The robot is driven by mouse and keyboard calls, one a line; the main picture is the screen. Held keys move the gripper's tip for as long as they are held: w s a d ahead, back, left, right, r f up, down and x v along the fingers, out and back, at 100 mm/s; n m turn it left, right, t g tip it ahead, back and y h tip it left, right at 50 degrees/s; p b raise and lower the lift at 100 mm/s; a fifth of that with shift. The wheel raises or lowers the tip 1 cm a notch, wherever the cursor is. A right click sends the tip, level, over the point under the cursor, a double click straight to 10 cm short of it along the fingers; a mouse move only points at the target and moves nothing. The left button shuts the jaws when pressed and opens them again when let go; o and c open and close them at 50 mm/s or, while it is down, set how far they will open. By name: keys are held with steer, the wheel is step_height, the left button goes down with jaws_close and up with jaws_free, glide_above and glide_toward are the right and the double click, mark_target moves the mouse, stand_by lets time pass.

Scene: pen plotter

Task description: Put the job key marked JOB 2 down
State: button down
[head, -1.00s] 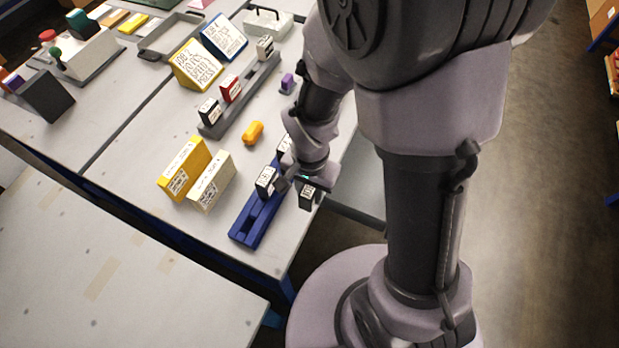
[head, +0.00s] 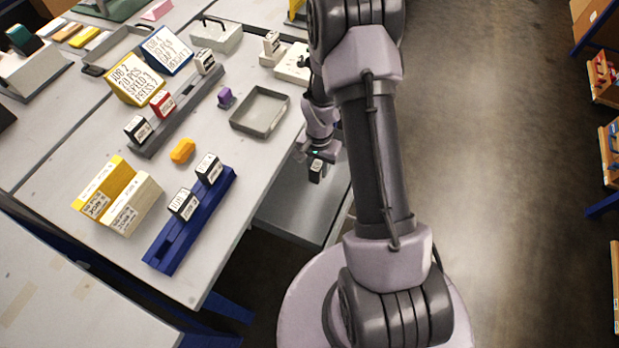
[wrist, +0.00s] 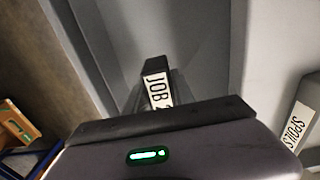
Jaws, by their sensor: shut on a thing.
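The job key marked JOB 2 (wrist: 157,84) is a small black block with a white label, seen in the wrist view just past my gripper. My gripper (head: 318,162) is shut on it, and the key (head: 317,171) hangs below the fingers in the head view. It is off the right edge of the table, over a lower grey surface. The gripper's fingertips are mostly hidden behind its own body in the wrist view.
A blue rack (head: 165,243) holds two black keys. A grey rack (head: 150,149) holds black, red and grey keys. An empty grey tray (head: 284,118) lies near the table's right edge. In the wrist view, a block labelled SPOILS (wrist: 302,115) stands at right.

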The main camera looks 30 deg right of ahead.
step_height(320, 180, down, 6)
steer(key=shift+a+r+b, duration=0.1)
steer(key=shift+r+b, duration=0.05)
steer(key=shift+b, duration=0.8)
steer(key=shift+r, duration=0.15)
steer(key=c, duration=1.5)
jaws_free()
steer(key=shift+f, duration=0.2)
steer(key=o, duration=0.4)
steer(key=shift+o, duration=0.2)
